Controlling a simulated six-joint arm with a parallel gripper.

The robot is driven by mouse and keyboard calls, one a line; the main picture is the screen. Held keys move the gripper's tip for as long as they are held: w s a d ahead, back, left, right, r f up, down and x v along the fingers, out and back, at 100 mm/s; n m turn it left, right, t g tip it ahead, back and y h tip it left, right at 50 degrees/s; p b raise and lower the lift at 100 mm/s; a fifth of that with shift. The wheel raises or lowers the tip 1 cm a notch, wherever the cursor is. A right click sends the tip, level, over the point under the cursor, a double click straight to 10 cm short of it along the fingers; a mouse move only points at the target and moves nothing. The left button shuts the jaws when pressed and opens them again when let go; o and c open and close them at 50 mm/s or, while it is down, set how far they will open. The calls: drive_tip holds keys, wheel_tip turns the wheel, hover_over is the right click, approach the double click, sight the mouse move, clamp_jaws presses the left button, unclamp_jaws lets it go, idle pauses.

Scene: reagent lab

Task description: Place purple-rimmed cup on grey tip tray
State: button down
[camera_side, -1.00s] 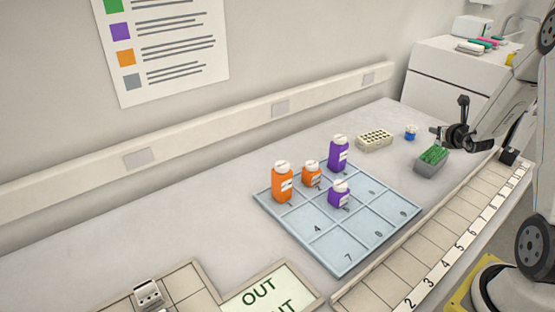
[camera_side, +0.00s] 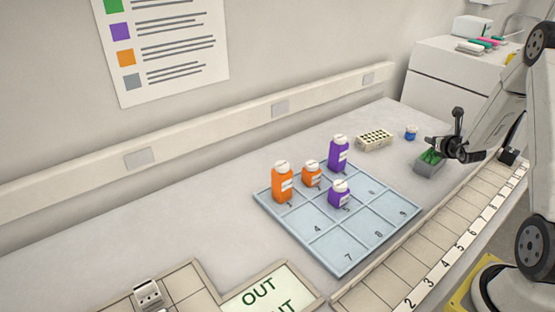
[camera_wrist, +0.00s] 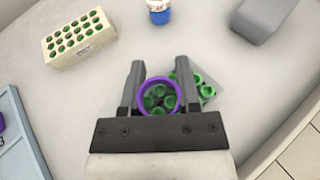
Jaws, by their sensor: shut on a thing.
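The purple-rimmed cup (camera_wrist: 141,92) is between the two fingers of my gripper (camera_wrist: 160,70) in the wrist view. My gripper is shut on it. Green tips show inside the purple ring. The grey tip tray (camera_side: 428,168) with green tips stands on the bench in the side view, and my gripper (camera_side: 437,148) is right above it. In the wrist view the tray (camera_wrist: 208,91) shows partly behind the right finger and the cup. The cup cannot be made out in the side view. Whether it touches the tips, I cannot tell.
A cream rack (camera_side: 374,140) and a blue-based small jar (camera_side: 410,132) stand behind the tray. A pale blue numbered grid (camera_side: 340,250) with orange and purple bottles lies to the left. A numbered rail (camera_side: 455,240) runs along the bench front.

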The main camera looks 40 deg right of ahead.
drive_tip(key=shift+f, duration=0.15)
drive_tip(key=shift+c, duration=1.6)
unclamp_jaws()
drive_tip(key=shift+s+r, duration=0.1)
drive_tip(key=shift+r, duration=0.15)
drive_tip(key=v, duration=1.1)
drive_tip(key=shift+s+a, duration=0.3)
drive_tip(key=shift+r, duration=0.15)
